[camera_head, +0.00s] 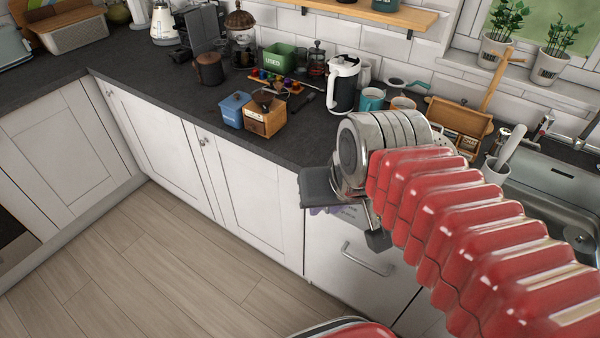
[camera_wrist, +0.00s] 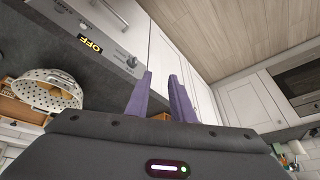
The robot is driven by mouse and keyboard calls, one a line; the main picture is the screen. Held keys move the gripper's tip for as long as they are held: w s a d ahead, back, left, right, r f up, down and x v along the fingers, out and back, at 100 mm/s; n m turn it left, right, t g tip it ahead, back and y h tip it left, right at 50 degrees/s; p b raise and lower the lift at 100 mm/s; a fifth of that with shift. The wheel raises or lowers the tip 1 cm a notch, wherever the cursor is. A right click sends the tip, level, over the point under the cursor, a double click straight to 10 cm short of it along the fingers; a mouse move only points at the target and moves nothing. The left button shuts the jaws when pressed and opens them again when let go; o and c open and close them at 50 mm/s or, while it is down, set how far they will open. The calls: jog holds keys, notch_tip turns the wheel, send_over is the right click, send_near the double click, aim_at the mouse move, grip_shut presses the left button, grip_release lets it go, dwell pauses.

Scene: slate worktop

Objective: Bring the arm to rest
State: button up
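My arm reaches in from the lower right of the head view, red and ribbed, ending in a steel wrist. My gripper (camera_head: 324,210) hangs at the front edge of the worktop, before the white fronts; its fingers are mostly hidden there by its own body. In the wrist view my gripper (camera_wrist: 161,76) shows two purple fingers with a clear gap between them. Nothing is held in the gap; a white cabinet front shows through it.
The dark worktop (camera_head: 150,72) carries a wooden grinder (camera_head: 265,118), a blue canister (camera_head: 235,110) and a black-and-white kettle (camera_head: 343,84). A sink (camera_head: 560,195) is at right. A colander (camera_wrist: 45,92) and an OFF panel (camera_wrist: 90,42) are near the gripper. The wooden floor (camera_head: 150,265) is clear.

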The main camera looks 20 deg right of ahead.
jog(key=shift+s+a+f+n, duration=0.1)
jog(key=shift+s+a+n, duration=0.2)
jog(key=shift+a+n, duration=0.25)
jog(key=shift+s+a+f+n, duration=0.1)
jog(key=shift+s+a+n, duration=0.25)
jog(key=shift+n, duration=0.2)
dwell(0.6)
